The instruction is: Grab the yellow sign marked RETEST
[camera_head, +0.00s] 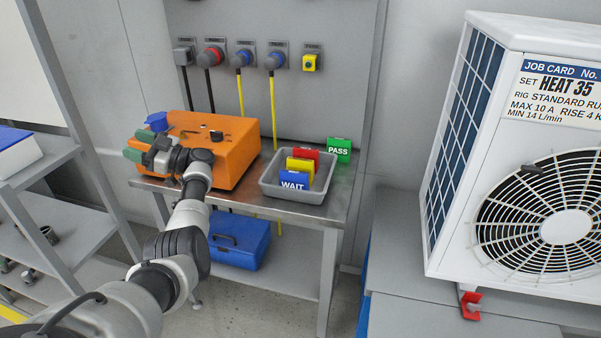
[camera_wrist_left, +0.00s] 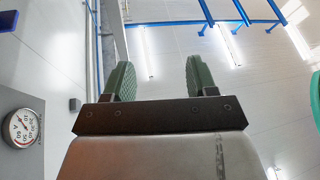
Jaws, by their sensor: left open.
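A yellow sign (camera_head: 300,167) stands in a grey tray (camera_head: 268,186) on the steel table, between a red sign (camera_head: 306,153) and a blue WAIT sign (camera_head: 293,181). Its lettering cannot be read. My left gripper (camera_head: 134,148) is left of the tray, by the left end of the orange box, with its green fingers pointing left, away from the signs. In the left wrist view the fingers (camera_wrist_left: 160,80) are apart with nothing between them. My right gripper is not in view.
An orange box (camera_head: 232,160) stands between my left gripper and the tray. A green PASS sign (camera_head: 339,149) is behind the tray. Plugs with cables (camera_head: 242,58) hang on the panel above. A large white fan unit (camera_head: 490,45) stands at right. A gauge (camera_wrist_left: 22,128) shows in the wrist view.

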